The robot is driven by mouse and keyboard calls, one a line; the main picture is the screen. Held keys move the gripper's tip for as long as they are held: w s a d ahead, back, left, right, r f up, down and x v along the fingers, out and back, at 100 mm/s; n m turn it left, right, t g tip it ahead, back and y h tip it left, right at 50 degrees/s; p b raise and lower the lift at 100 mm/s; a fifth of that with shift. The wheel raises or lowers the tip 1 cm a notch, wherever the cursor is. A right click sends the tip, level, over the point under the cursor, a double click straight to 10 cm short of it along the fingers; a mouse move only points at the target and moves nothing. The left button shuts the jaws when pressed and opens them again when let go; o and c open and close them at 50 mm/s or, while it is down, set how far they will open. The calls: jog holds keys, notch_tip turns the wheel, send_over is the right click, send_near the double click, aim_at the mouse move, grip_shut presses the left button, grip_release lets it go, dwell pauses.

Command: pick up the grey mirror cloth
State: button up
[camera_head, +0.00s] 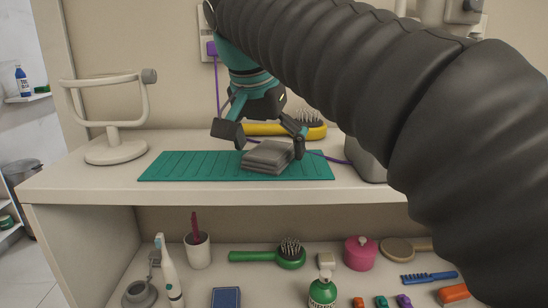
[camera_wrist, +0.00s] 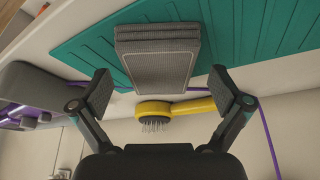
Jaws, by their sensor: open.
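The grey mirror cloth (camera_head: 268,157) is a folded stack lying on a green ribbed mat (camera_head: 190,166) on the upper shelf. In the wrist view the cloth (camera_wrist: 157,55) sits at the top centre, beyond and between my fingertips. My gripper (camera_head: 262,138) is open and empty, just above and behind the cloth in the head view. In the wrist view my gripper (camera_wrist: 160,95) has its two fingers spread wider than the cloth. I cannot tell the exact gap between the fingers and the cloth.
A yellow brush (camera_head: 270,129) lies behind the cloth, near a purple cable (camera_head: 325,157). A grey box (camera_head: 362,160) stands to the right and a white stand (camera_head: 115,148) to the left. The lower shelf holds a green brush (camera_head: 270,257), a pink pot (camera_head: 360,254) and other items.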

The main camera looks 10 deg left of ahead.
aim_at(273, 146)
jog(key=shift+f, duration=0.25)
dwell(0.6)
jog(key=c, duration=1.3)
jog(key=shift+c, duration=0.2)
jog(key=shift+r, duration=0.15)
notch_tip(273, 146, up, 5)
jog(key=shift+f+p, duration=0.1)
jog(key=shift+p, duration=0.7)
jog(key=d+r, duration=0.6)
jog(key=d, duration=0.5)
jog(key=shift+d+r, duration=0.25)
jog(key=shift+d, duration=0.1)
